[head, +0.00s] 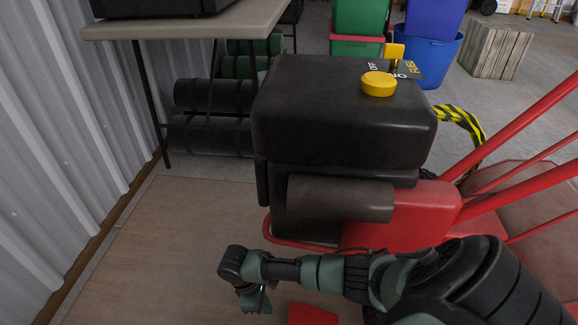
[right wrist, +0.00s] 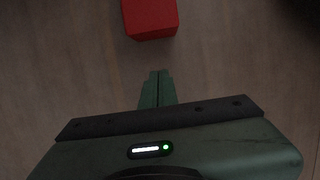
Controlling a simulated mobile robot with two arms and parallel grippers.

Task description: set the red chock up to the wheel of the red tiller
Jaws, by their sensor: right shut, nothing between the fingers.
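The red tiller (head: 415,215) stands right of centre in the head view, with a black engine (head: 340,115) and a yellow cap on top. I cannot make out its wheel for certain. The red chock (head: 312,315) lies on the floor at the bottom edge of the head view, partly cut off. It also shows at the top of the right wrist view (right wrist: 150,16), cut off there too. My right gripper (head: 258,302) is low in front of the tiller, left of the chock. Its fingers (right wrist: 156,88) are shut, empty and apart from the chock. My left gripper is not in view.
A table (head: 185,29) stands at the back left, with black and green rolls (head: 215,135) under it. A corrugated wall (head: 60,140) runs along the left. Bins (head: 432,50) and a wooden crate (head: 497,48) stand behind. The floor (head: 150,240) at left is clear.

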